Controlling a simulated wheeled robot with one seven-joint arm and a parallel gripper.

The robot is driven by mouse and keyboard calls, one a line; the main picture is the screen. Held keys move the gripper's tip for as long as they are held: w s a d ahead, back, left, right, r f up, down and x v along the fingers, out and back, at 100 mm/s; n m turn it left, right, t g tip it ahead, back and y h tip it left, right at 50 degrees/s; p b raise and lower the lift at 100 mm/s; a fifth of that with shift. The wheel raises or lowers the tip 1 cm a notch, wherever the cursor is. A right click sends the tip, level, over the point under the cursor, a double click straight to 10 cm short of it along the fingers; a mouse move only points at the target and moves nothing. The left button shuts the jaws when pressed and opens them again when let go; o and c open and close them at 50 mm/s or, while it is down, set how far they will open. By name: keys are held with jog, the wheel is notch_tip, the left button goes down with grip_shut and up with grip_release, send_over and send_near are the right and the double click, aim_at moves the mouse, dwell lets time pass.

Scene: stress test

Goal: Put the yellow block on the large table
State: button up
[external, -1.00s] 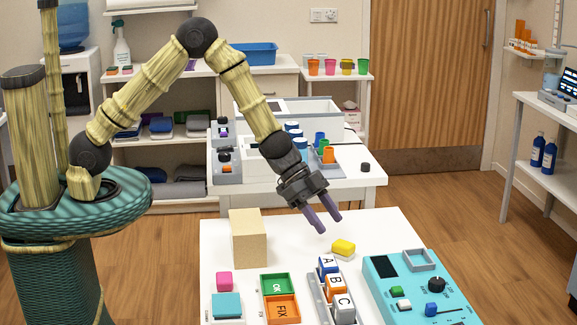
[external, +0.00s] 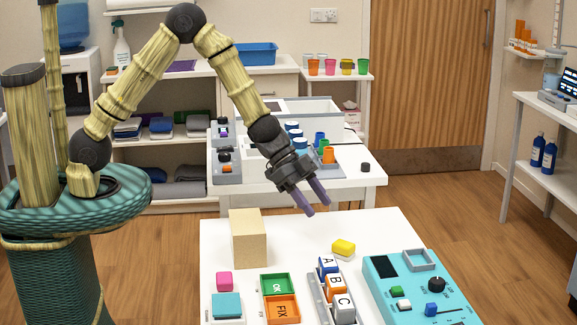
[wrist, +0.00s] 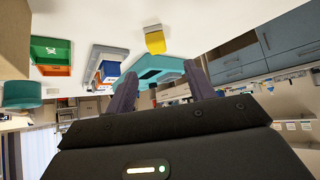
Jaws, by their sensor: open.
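The yellow block (external: 343,247) lies on the white front table (external: 300,230), near its far edge and behind the lettered blocks. It also shows in the wrist view (wrist: 155,42), at the top middle. My gripper (external: 318,203) is open and empty. It is in the air up and to the left of the yellow block in the external view, apart from it. In the wrist view the two purple fingers (wrist: 160,92) are spread apart with nothing between them. A second white table (external: 345,180) stands behind; I cannot tell which table is the large one.
A beige box (external: 248,238) stands left of the yellow block. A rack with lettered blocks (external: 335,287) and a teal panel (external: 400,290) are in front and right. Green and orange trays (external: 280,300) lie nearby. The back table holds grey equipment and a black knob (external: 365,167).

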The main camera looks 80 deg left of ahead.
jog(key=s+a+r+n+y, duration=0.3)
jog(key=s+a, duration=0.1)
jog(key=a, duration=0.2)
jog(key=s+a+r+n+g+y, duration=0.1)
jog(key=s+a+n+g, duration=0.1)
jog(key=s, duration=0.8)
jog(key=s+a+r+n+g+y, duration=0.1)
jog(key=s+a+r+n+y, duration=0.1)
jog(key=s, duration=0.9)
jog(key=shift+s+a+n+g, duration=0.15)
jog(key=shift+a+n+g, duration=0.25)
jog(key=shift+a+n, duration=0.55)
